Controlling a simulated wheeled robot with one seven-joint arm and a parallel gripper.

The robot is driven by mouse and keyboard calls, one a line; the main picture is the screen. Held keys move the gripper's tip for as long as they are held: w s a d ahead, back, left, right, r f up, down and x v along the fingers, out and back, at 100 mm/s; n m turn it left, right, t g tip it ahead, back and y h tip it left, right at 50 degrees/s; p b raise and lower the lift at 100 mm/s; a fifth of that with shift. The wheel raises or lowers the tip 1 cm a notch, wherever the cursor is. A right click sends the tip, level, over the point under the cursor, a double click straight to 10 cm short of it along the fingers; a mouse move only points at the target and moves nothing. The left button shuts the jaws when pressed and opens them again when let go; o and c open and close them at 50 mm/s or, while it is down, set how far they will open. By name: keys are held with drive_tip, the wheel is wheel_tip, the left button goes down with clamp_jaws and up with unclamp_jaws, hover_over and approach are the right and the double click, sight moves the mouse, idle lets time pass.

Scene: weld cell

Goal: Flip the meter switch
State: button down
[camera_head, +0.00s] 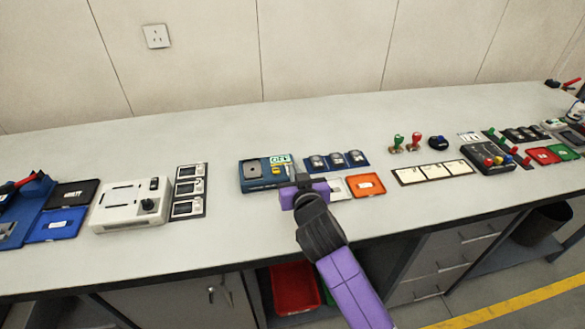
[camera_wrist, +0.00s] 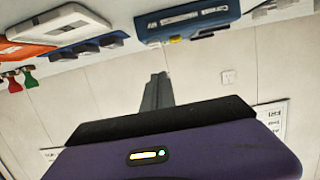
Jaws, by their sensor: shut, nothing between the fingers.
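The meter (camera_head: 256,171) is a dark teal-blue box with a grey square face, a green-lettered label (camera_head: 280,160) and a small yellow part that may be its switch. It lies on the bench left of centre. My gripper (camera_head: 302,179), on the purple arm, is at the meter's right front corner in the head view. In the wrist view, which looks upside down, my fingers (camera_wrist: 157,88) are together and empty. The blue device above them (camera_wrist: 188,18) seems to be the meter, with a bit of yellow at its edge. Whether the fingers touch it cannot be told, and the switch position is unclear.
Several dark gauges on a blue strip (camera_head: 337,161) and an orange tray (camera_head: 366,186) lie right of the meter. A white instrument (camera_head: 131,204) and a panel of displays (camera_head: 188,191) stand to the left. The bench front (camera_head: 250,240) is clear.

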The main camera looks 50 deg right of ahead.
drive_tip(key=s+a+b, duration=0.1)
drive_tip(key=s+a, duration=0.2)
drive_tip(key=s, duration=0.2)
drive_tip(key=shift+a+r, duration=0.25)
drive_tip(key=shift+r, duration=0.15)
drive_tip(key=a+r+n+t+y, duration=0.2)
drive_tip(key=a+r+n+t, duration=0.1)
drive_tip(key=a+r, duration=0.1)
drive_tip(key=s+a+f+n+t+y, duration=0.2)
drive_tip(key=s+a+n+y, duration=0.1)
drive_tip(key=s+a, duration=0.4)
drive_tip(key=s+a+f+g+y, duration=0.1)
drive_tip(key=s+a, duration=0.2)
drive_tip(key=s, duration=0.9)
drive_tip(key=s+a+f+g+y, duration=0.1)
drive_tip(key=s+a, duration=0.3)
drive_tip(key=s, duration=0.8)
drive_tip(key=shift+s+a+f+n+g+y, duration=0.25)
drive_tip(key=shift+f+n+g+y, duration=0.15)
drive_tip(key=shift+f+y, duration=0.3)
